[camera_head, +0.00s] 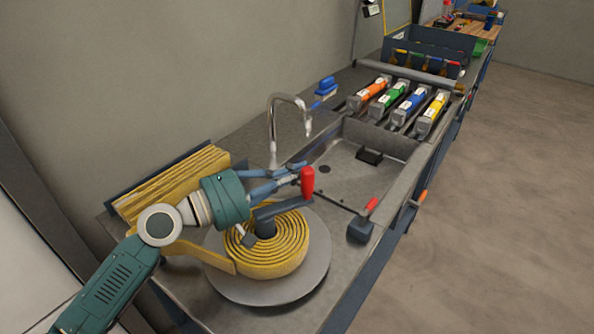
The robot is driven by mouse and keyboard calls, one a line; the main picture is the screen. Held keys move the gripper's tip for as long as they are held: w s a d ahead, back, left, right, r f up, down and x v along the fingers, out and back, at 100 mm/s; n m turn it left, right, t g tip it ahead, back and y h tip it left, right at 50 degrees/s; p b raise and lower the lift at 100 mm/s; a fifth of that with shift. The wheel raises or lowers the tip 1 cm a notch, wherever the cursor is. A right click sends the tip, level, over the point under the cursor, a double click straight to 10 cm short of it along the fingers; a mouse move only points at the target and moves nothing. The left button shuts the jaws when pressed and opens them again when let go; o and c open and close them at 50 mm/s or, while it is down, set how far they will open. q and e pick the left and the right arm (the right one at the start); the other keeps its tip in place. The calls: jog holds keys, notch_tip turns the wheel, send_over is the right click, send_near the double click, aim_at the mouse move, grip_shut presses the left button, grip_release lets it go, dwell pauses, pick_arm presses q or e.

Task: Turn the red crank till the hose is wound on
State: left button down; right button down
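The red crank handle (307,182) stands upright at the end of a dark crank arm (281,208) over the hub of the winder. A yellow hose (268,262) lies coiled in several turns on a round grey plate (312,278), and its tail runs left toward a folded yellow stack (176,182). My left gripper (299,174) reaches in from the left above the coil, with its blue-grey fingers at the left side of the red handle. The fingers overlap the handle in this view, and I cannot tell whether they are closed on it. My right gripper is not in view.
A sink basin (345,179) with a curved tap (273,130) lies behind the winder. A small red-handled lever (370,206) stands at its right front. Orange, green, blue and yellow units (386,102) stand beyond. The floor at right is clear.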

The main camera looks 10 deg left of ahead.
pick_arm(q)
jog(key=shift+s+d+p, duration=0.4)
jog(key=shift+s, duration=0.05)
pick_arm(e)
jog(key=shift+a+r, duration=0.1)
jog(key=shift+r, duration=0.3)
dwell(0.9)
pick_arm(q)
jog(key=shift+s+d, duration=0.15)
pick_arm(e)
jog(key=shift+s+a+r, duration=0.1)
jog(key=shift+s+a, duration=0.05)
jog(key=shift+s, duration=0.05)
